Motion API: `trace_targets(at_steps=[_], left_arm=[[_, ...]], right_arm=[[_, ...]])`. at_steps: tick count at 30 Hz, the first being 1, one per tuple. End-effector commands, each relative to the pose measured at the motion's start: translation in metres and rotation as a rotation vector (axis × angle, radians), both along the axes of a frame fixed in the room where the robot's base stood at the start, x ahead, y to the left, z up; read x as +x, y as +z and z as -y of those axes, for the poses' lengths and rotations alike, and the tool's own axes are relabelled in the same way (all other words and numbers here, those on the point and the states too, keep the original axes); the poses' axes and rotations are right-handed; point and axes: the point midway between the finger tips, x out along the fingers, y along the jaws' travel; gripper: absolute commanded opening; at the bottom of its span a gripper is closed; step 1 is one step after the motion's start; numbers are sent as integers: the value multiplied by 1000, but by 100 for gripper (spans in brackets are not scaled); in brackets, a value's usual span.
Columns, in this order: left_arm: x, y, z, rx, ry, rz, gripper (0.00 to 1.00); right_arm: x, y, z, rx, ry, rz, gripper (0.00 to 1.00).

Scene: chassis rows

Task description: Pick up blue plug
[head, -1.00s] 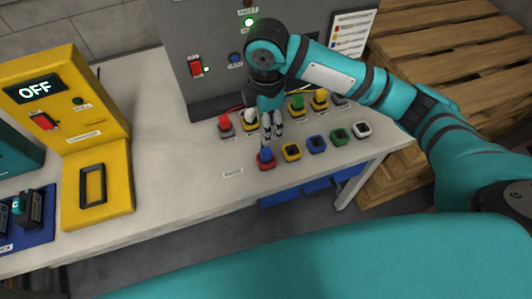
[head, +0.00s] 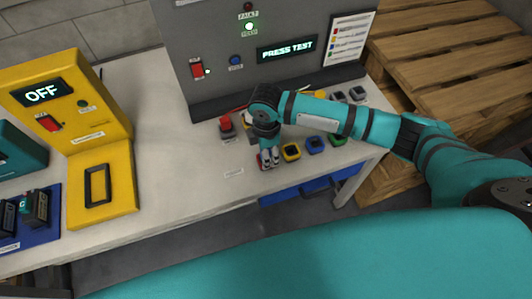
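My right gripper (head: 269,159) points straight down at the red socket (head: 262,166) at the left end of the front row on the table. The blue plug stands in that socket; the gripper is over it and its fingers hide nearly all of it. I cannot tell whether the fingers are closed on the plug. My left gripper is not in view.
A red plug (head: 226,125) stands left of my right wrist. Yellow (head: 291,152), blue (head: 315,144) and green (head: 338,140) sockets lie to the right. The grey panel (head: 218,92) stands behind. The table's left middle (head: 175,150) is clear.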

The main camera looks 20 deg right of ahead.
Motion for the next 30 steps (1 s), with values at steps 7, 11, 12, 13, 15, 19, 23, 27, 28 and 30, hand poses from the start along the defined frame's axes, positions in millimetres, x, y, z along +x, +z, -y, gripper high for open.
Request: trace_targets(at_steps=[7, 11, 12, 13, 15, 19, 23, 27, 28, 30], left_arm=[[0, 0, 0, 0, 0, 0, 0], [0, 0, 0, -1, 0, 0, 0], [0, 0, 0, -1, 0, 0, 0], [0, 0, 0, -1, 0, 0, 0], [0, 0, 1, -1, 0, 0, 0], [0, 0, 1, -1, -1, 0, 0], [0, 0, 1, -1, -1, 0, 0], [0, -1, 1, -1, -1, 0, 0], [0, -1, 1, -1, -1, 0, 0], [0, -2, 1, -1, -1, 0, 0]], right_arm=[[0, -1, 0, 0, 0, 1, 43], [0, 0, 0, 1, 0, 1, 26], [0, 0, 0, 1, 0, 1, 21], [0, 0, 0, 1, 0, 1, 17], [0, 0, 0, 0, 0, 1, 8], [0, 0, 0, 0, -1, 1, 0], [0, 0, 0, 1, -1, 1, 0], [0, 1, 0, 1, -1, 1, 0], [1, 2, 0, 1, -1, 1, 0], [1, 5, 0, 2, -1, 2, 0]])
